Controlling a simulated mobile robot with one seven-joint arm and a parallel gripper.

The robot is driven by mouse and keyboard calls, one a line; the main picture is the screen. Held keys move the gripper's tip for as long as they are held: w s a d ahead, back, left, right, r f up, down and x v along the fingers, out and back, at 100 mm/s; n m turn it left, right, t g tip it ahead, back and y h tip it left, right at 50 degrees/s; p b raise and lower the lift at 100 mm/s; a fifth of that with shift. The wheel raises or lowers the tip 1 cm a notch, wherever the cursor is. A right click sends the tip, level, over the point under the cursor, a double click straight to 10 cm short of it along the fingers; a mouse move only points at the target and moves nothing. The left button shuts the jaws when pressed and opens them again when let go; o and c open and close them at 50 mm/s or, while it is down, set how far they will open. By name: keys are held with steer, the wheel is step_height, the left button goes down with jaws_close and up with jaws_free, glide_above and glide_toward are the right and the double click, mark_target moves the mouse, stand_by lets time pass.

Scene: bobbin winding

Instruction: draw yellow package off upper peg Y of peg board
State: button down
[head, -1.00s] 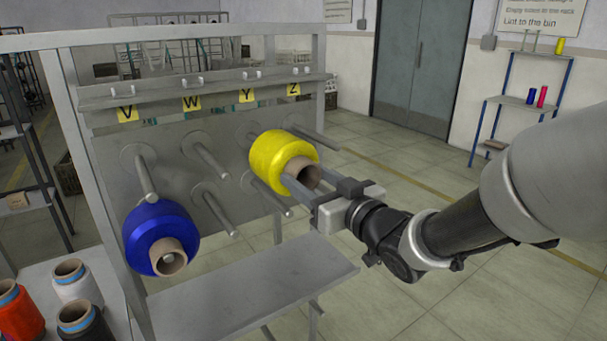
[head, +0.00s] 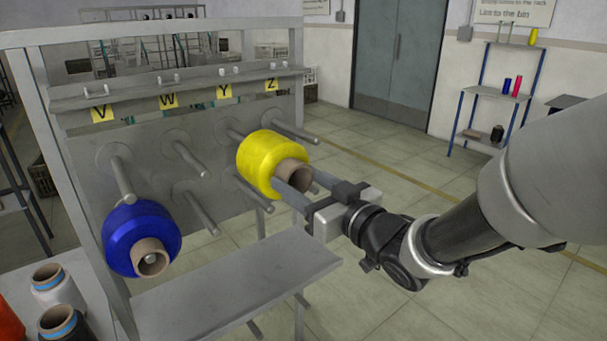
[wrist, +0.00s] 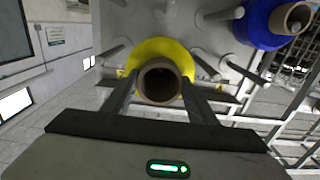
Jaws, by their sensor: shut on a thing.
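The yellow package (head: 268,160) is wound on a brown tube (head: 294,175) and stands out in front of the peg board (head: 143,150) below label Y (head: 224,91). My gripper (head: 294,181) is shut on the near end of its tube, one finger on each side. Upper peg Y's round base (head: 232,128) shows behind the package. The rest of that peg is hidden, so I cannot tell if its tip is still inside the tube. In the wrist view the yellow package (wrist: 150,50) sits between the fingers, and the bore looks dark.
A blue package (head: 141,235) hangs on the peg under V. The upper pegs under W (head: 186,158) and Z (head: 296,130) are bare, as are lower pegs nearby. A grey shelf (head: 235,285) juts out below. Cones stand at the lower left.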

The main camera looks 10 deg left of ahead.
steer(key=shift+p+v, duration=0.4)
steer(key=shift+v, duration=1.8)
